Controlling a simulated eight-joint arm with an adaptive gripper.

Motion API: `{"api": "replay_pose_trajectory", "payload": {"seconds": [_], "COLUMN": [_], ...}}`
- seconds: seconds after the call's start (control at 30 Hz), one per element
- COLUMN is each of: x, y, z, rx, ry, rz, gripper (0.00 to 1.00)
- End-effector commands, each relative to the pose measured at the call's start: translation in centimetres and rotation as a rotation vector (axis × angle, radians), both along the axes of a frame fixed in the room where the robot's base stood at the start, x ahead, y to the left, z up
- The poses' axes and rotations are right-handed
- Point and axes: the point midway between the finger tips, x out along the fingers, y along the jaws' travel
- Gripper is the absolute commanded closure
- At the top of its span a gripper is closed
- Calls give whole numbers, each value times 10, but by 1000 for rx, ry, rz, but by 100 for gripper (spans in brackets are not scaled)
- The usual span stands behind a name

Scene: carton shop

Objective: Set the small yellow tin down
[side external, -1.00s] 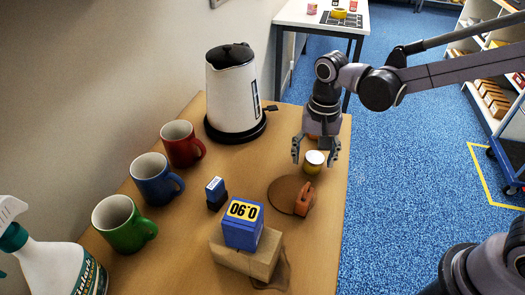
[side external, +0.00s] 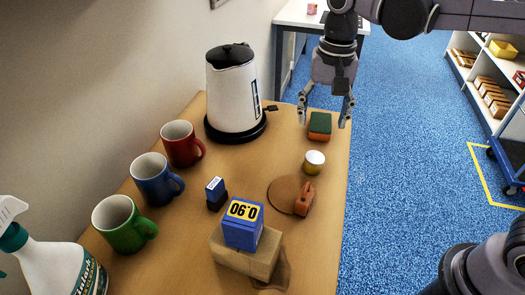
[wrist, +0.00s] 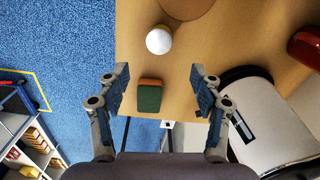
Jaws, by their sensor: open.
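The small yellow tin (side external: 314,162) with a white lid stands upright on the wooden table, just behind the round brown mat (side external: 283,193). In the wrist view the tin (wrist: 159,40) shows from above, apart from my fingers. My gripper (side external: 325,112) is open and empty, raised above the far end of the table, beyond the tin. In the wrist view my gripper (wrist: 159,92) has its two fingers spread wide, with a green and orange sponge (wrist: 149,97) visible below between them.
The sponge (side external: 319,126) lies near the table's far right edge. A white kettle (side external: 231,95) stands to the left. Red (side external: 181,144), blue (side external: 157,179) and green (side external: 124,224) mugs line the wall side. A blue box (side external: 243,224) sits on a wooden block (side external: 246,257) in front.

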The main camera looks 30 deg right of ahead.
Motion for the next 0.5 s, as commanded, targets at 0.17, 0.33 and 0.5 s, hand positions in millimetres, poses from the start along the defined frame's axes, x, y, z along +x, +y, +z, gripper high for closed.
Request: {"api": "replay_pose_trajectory", "payload": {"seconds": [0.17,0.33,0.5], "x": [-15,-40,-65], "y": [-23,-55,-83], "z": [0,-7,-21], "rx": [13,3,-49], "ry": [-86,-235,-384], "rz": [80,225,370], "gripper": [34,34,34]}}
